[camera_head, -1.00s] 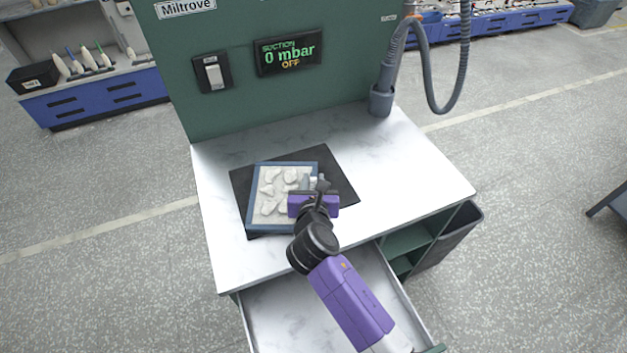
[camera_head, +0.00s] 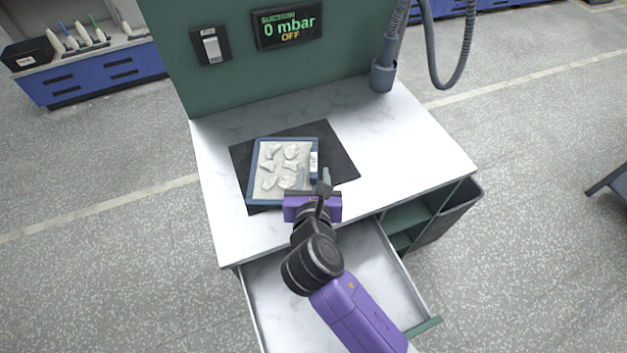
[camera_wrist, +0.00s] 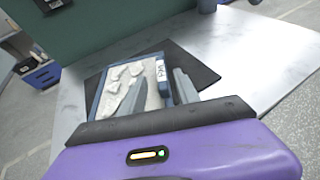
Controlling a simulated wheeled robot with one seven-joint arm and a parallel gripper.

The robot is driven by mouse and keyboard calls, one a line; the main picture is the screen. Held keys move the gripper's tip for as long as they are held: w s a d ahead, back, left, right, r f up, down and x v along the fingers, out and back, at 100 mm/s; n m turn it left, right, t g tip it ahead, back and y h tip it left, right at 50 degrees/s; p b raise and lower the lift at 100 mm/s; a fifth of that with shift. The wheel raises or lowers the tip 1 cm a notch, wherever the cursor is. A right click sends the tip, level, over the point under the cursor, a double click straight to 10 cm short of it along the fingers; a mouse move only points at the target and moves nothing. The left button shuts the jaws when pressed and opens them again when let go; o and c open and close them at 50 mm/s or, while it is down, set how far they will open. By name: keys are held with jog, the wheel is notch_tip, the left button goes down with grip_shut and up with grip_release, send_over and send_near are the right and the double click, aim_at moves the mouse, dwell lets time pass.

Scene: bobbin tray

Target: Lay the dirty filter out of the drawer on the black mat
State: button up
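The dirty filter (camera_head: 251,175), a blue-framed panel with grey-white clumps and a white label, lies on the black mat (camera_head: 339,158) on the worktop. It appears flat, with its front left corner near the mat's edge. The filter (camera_wrist: 99,92) and the mat (camera_wrist: 190,62) also show in the wrist view. My gripper (camera_head: 315,180) is at the filter's front right side.
The white worktop (camera_head: 400,140) is clear to the right of the mat. A grey hose (camera_head: 385,70) stands at the back right, beside the green panel with a switch (camera_head: 211,46) and a display reading 0 mbar, OFF (camera_head: 288,27). Green shelves (camera_head: 408,232) are below right.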

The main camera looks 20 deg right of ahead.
jog(key=shift+v, duration=1.1)
